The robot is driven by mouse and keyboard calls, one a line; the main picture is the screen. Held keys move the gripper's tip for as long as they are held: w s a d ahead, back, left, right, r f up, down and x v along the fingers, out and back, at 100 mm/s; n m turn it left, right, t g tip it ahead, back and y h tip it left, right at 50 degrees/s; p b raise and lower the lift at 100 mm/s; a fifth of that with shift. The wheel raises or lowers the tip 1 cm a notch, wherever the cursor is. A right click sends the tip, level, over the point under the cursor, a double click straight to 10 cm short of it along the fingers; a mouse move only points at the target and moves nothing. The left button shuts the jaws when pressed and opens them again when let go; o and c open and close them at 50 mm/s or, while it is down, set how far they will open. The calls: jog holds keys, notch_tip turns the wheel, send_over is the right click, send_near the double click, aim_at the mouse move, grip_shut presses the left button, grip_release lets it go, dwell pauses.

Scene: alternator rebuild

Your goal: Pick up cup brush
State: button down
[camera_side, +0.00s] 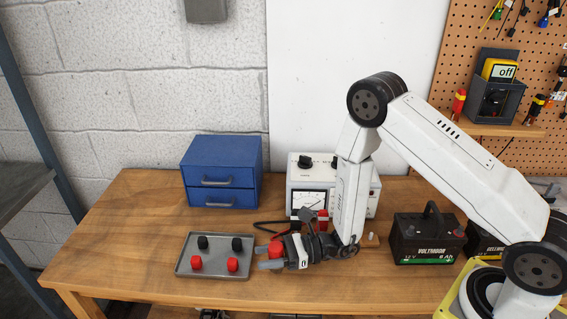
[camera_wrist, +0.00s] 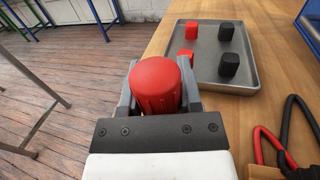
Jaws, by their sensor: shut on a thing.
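The cup brush (camera_side: 276,247) appears as a red, ribbed, rounded cup in the side view. In the wrist view the cup brush (camera_wrist: 157,86) stands between the two grey fingers, its closed top toward the camera. My gripper (camera_side: 267,257) is shut on its sides and points left, low near the front of the bench. My gripper also shows in the wrist view (camera_wrist: 160,97). The cup's underside and any bristles are hidden. I cannot tell whether it touches the bench.
Just left of my gripper is a grey tray (camera_side: 212,273) with several red and black caps. A blue drawer box (camera_side: 222,171) and a meter unit (camera_side: 308,172) stand behind. Red and black cables (camera_wrist: 281,140) lie nearby. A battery (camera_side: 427,238) stands right.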

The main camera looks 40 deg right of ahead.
notch_tip(320, 180, up, 8)
jog(key=shift+r, duration=0.2)
dwell(0.4)
dwell(0.6)
